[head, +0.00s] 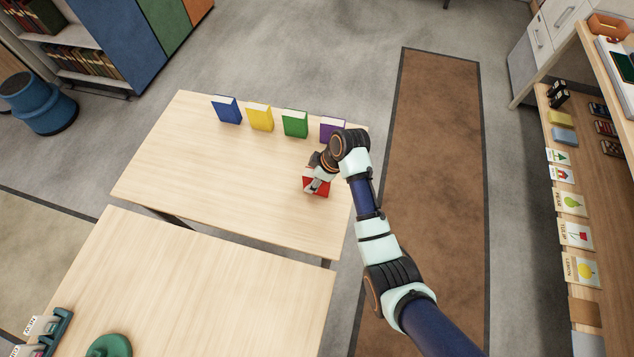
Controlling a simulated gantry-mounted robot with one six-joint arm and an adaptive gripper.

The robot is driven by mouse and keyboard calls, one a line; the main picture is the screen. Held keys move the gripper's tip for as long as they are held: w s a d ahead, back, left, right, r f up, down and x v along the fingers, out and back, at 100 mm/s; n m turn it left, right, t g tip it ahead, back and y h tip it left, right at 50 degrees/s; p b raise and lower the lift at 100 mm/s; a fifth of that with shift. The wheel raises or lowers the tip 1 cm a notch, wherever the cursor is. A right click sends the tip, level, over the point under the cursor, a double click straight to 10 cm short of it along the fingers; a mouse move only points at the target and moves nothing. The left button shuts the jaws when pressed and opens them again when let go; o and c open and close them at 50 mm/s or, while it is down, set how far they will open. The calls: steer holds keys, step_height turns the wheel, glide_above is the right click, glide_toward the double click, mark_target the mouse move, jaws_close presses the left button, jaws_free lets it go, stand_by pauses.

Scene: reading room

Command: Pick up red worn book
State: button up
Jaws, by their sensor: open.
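The red book (322,190) is at the right part of the far wooden table (235,207), in front of the purple book. My gripper (314,187) is over the red book and hides part of it. My gripper is open, with its fingers pointing down at the book. Whether the fingers touch the book or straddle it, I cannot tell. The wear on the book is too small to make out.
Blue (227,110), yellow (260,117), green (295,123) and purple (331,127) books stand in a row along the table's back edge. My arm passes close to the purple one. The table's left and front are clear. A second table (200,285) stands nearer.

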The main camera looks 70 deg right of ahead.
jaws_close()
steer(key=shift+r, duration=0.1)
step_height(320, 180, up, 20)
steer(key=p, duration=0.6)
